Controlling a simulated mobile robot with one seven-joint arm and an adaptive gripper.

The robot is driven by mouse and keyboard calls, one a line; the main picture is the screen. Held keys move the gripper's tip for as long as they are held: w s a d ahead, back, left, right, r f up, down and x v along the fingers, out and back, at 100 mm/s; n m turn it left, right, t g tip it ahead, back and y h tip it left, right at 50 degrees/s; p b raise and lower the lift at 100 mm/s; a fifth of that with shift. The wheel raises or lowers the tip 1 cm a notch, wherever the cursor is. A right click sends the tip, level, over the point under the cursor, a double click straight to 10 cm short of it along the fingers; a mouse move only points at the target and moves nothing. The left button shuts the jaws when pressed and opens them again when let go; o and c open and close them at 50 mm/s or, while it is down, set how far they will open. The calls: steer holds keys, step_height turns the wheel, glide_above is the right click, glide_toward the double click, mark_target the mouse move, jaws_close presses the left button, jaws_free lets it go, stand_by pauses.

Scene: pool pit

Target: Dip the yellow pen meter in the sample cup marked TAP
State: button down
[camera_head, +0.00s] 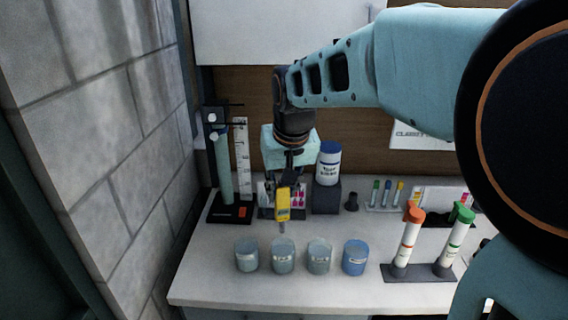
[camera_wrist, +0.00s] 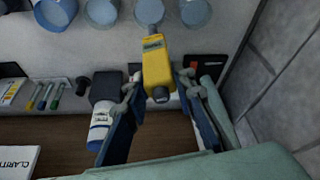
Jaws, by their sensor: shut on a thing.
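The yellow pen meter (camera_head: 283,205) is in my gripper (camera_head: 287,184), hanging roughly upright with its grey tip down. It also shows in the wrist view (camera_wrist: 157,62), between the fingers (camera_wrist: 159,84). Its tip appears above the bench, just behind the second sample cup from the left (camera_head: 283,257) in the head view, and outside it. Several cups stand in a row: a grey-blue one at far left (camera_head: 246,256), another grey-blue one (camera_head: 318,258), and a bluer one at right (camera_head: 355,259). Their labels are too small to read, so I cannot tell which is TAP.
A stand with a pale tube (camera_head: 223,165) and a white ruler (camera_head: 242,158) are at back left. A blue-capped white bottle (camera_head: 328,163) sits on a dark block. Orange- and green-capped tubes (camera_head: 408,240) stand in a rack at right. The bench front is clear.

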mark_target(284, 221)
steer(key=shift+f+b, duration=3.55)
steer(key=shift+f, duration=1.15)
steer(key=shift+f+b, duration=0.9)
steer(key=shift+f, duration=0.3)
steer(key=shift+r, duration=0.1)
steer(key=shift+r+p, duration=3.95)
steer(key=shift+r, duration=1.25)
steer(key=shift+d, duration=0.15)
